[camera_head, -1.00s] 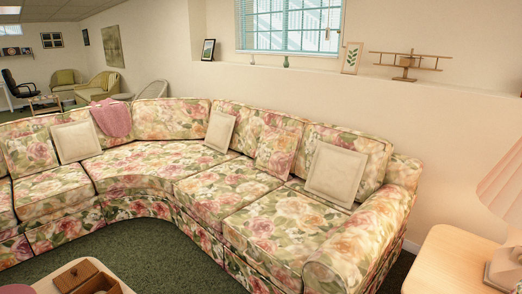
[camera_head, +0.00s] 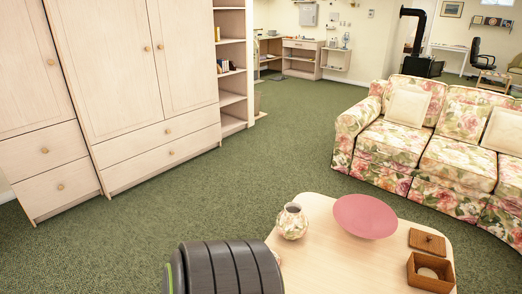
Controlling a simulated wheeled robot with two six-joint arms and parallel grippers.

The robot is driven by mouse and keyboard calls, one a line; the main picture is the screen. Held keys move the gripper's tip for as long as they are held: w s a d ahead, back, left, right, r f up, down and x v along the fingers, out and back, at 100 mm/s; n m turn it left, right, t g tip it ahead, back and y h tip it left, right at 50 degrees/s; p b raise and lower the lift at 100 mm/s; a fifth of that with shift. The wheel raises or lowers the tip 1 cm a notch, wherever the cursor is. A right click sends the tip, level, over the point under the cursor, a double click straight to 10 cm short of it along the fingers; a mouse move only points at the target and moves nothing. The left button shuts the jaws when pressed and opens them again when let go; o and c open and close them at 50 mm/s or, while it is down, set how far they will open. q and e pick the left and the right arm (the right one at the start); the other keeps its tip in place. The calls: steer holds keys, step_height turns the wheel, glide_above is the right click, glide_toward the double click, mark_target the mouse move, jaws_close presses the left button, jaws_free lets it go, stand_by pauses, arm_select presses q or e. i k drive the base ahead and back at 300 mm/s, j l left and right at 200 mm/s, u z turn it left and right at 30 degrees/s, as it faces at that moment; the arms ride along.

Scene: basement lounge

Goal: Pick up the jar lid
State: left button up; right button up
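I cannot tell for certain which thing is the jar lid. A flat square wooden lid (camera_head: 428,242) with a small dark knob lies on the light wood table. In front of it stands an open wooden box (camera_head: 412,275), with a pale round item (camera_head: 428,273) inside. A floral jar (camera_head: 292,224) with a dark open mouth stands at the table's back left. Neither of my grippers shows in the head view.
The light wood table (camera_head: 335,265) also bears a wide pink bowl (camera_head: 366,216). A large dark grey ribbed object (camera_head: 225,268) covers its near left part. A floral sofa (camera_head: 455,160) is behind right, a cabinet (camera_head: 110,90) left. Green carpet (camera_head: 270,150) is clear between.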

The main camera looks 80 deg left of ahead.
mark_target(292, 223)
steer(key=j+u, duration=0.2)
steer(key=u, duration=1.95)
steer(key=i+j+z, duration=0.2)
steer(key=l, duration=0.1)
